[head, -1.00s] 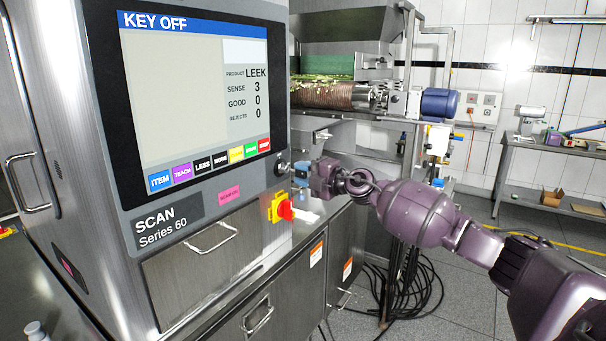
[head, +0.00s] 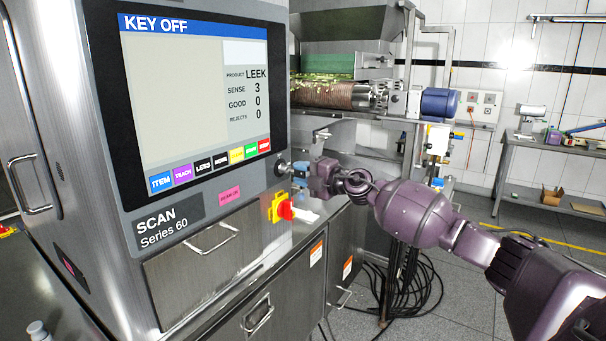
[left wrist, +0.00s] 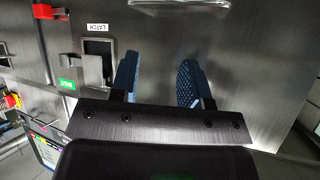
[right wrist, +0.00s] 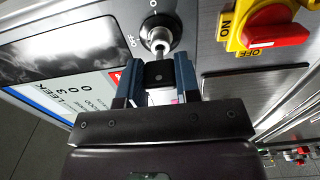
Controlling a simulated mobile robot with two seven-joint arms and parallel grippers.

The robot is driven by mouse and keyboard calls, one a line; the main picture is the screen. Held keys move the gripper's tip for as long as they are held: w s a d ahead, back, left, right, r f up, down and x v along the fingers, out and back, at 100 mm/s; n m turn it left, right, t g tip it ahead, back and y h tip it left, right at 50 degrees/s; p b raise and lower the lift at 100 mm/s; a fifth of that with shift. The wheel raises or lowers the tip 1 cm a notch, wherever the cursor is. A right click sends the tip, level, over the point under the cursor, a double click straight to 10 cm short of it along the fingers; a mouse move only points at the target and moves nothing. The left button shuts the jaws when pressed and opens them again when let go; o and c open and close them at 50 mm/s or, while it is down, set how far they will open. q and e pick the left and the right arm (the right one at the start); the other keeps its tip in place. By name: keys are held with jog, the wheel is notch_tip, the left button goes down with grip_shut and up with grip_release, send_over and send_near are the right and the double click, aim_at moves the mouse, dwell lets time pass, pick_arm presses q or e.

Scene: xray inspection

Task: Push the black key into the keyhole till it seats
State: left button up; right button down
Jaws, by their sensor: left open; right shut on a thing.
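The black key (right wrist: 160,80) is clamped between the blue fingers of my right gripper (right wrist: 158,85). Its front end is at the round metal keyhole (right wrist: 158,38) on the panel, which has an OFF label beside it. I cannot tell how deep the key is in. In the head view my right gripper (head: 305,172) is at the keyhole (head: 282,168), right of the screen (head: 195,95), which reads KEY OFF. My left gripper (left wrist: 158,82) is open and empty in the left wrist view, in front of a metal cabinet face; it is not visible in the head view.
A red and yellow rotary switch (head: 281,208) sits just below the keyhole. A latch recess (left wrist: 97,65) and a drawer handle (left wrist: 180,4) are near my left gripper. A roller machine (head: 335,92) stands behind my right arm.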

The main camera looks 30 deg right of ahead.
jog(key=shift+x, duration=0.75)
dwell(0.7)
jog(key=shift+r+p, duration=0.1)
jog(key=shift+p, duration=0.2)
jog(key=shift+w+a, duration=0.1)
jog(key=shift+w, duration=0.1)
dwell(0.4)
dwell(0.4)
jog(key=shift+p, duration=0.35)
dwell(0.6)
jog(key=shift+w+p, duration=0.1)
jog(key=shift+p, duration=0.3)
dwell(1.1)
